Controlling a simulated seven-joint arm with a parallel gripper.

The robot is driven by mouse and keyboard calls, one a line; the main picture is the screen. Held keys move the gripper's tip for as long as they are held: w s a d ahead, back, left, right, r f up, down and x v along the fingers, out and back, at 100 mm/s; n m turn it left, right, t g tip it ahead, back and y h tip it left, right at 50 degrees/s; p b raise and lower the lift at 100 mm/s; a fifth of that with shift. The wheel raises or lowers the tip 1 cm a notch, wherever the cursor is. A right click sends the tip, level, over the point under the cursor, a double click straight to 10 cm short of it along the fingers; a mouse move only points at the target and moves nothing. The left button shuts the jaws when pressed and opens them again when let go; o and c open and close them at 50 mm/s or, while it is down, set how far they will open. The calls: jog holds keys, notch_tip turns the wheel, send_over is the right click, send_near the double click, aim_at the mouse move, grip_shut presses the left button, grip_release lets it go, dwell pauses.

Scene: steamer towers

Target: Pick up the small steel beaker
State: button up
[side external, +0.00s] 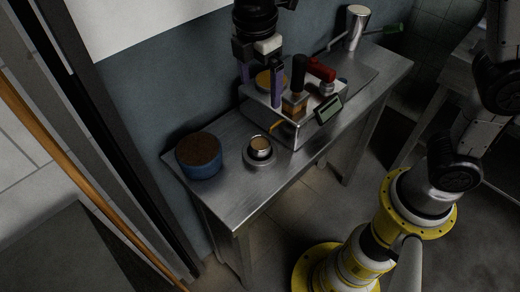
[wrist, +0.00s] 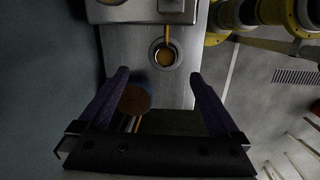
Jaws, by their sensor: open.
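A small steel cup (side external: 260,146) with a tan inside stands on a round steel base near the front left of the bench; it may be the small beaker. In the wrist view the cup (wrist: 165,56) shows beyond my fingertips, near the middle top. A taller steel cylinder (side external: 356,27) stands at the far right end of the bench. My gripper (side external: 261,92) is open, its purple fingers pointing down over the back left of the steel box, apart from the cup. In the wrist view the gripper (wrist: 158,73) has nothing held between its fingers.
A steel box (side external: 294,132) with a small display (side external: 329,109) carries a black-handled tool (side external: 298,75) and a red-handled one (side external: 321,70). A blue tub (side external: 199,159) with a brown top stands at the left end. An orange stick lies between cup and box.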

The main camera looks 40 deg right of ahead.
aim_at(259, 144)
jog(key=shift+n+g+h, duration=0.3)
jog(key=shift+n, duration=0.1)
jog(key=f, duration=1.6)
jog(key=shift+s+a+f, duration=0.25)
jog(key=shift+a+f, duration=0.05)
jog(key=shift+f, duration=0.05)
grip_shut()
